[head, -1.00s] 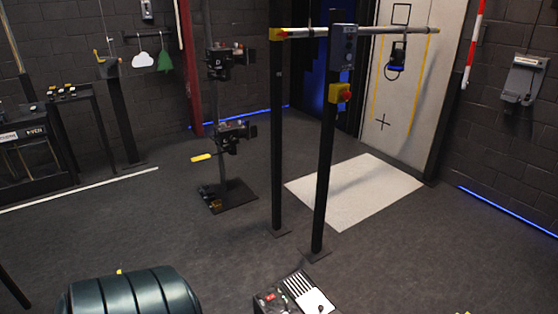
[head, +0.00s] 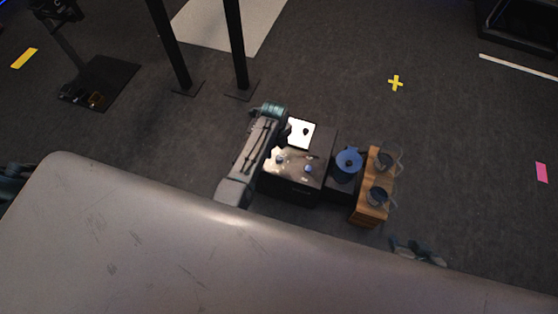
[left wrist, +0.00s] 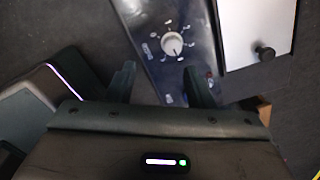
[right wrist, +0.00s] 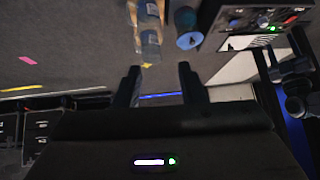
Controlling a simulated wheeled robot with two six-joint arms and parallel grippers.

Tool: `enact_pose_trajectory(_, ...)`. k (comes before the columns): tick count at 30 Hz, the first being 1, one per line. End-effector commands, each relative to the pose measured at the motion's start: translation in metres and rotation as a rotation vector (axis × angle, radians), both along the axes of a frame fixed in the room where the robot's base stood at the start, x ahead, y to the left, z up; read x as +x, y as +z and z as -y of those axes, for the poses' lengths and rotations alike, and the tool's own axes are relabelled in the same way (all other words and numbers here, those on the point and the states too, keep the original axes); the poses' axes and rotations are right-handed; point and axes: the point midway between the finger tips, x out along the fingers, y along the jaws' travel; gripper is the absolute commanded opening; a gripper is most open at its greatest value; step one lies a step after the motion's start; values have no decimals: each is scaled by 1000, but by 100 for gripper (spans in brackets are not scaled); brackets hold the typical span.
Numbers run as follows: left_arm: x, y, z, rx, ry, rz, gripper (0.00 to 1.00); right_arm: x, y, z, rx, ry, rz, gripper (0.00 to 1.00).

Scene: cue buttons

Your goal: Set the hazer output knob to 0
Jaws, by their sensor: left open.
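A pale round knob (left wrist: 172,44), ringed by small marks, sits on a dark glossy panel (left wrist: 140,14) in the left wrist view. It lies just beyond and between the spread fingers of my left gripper (left wrist: 162,86), which is open and empty. The labels and pointer are too small to read, so I cannot tell its setting. In the head view my left gripper (head: 284,134) is over the dark box (head: 292,187), partly hidden by its arm. My right gripper (right wrist: 158,84) is open and empty in the right wrist view, apart from the box.
A white plate with a black knob (left wrist: 264,52) is right of the panel. A blue round object (head: 348,163) and a wooden block (head: 364,214) with clear vessels stand to the right of the box. Two dark posts (head: 236,50) rise behind.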

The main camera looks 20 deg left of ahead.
Motion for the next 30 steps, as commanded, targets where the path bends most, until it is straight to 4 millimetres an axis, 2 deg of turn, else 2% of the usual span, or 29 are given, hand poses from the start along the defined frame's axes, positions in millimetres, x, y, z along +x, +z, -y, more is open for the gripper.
enact_pose_trajectory(1,9,5,5,-3,-59,0,48,-1,8,-2,6,4,19,36)
enact_pose_trajectory(4,17,15,8,-3,-141,-8,48,-3,24,-5,13,8,40,36)
enact_pose_trajectory(8,20,14,10,-3,-177,-12,48,-4,29,-7,23,9,61,36)
enact_pose_trajectory(11,19,1,9,-2,-178,-15,48,-2,26,-9,37,3,88,36)
enact_pose_trajectory(17,19,-41,9,-2,-177,-14,48,5,21,-13,86,-19,200,36)
enact_pose_trajectory(24,19,-67,9,-2,-175,-11,48,45,60,-8,77,-33,462,36)
enact_pose_trajectory(30,19,-80,9,-2,-175,-11,48,64,88,-4,64,-38,624,36)
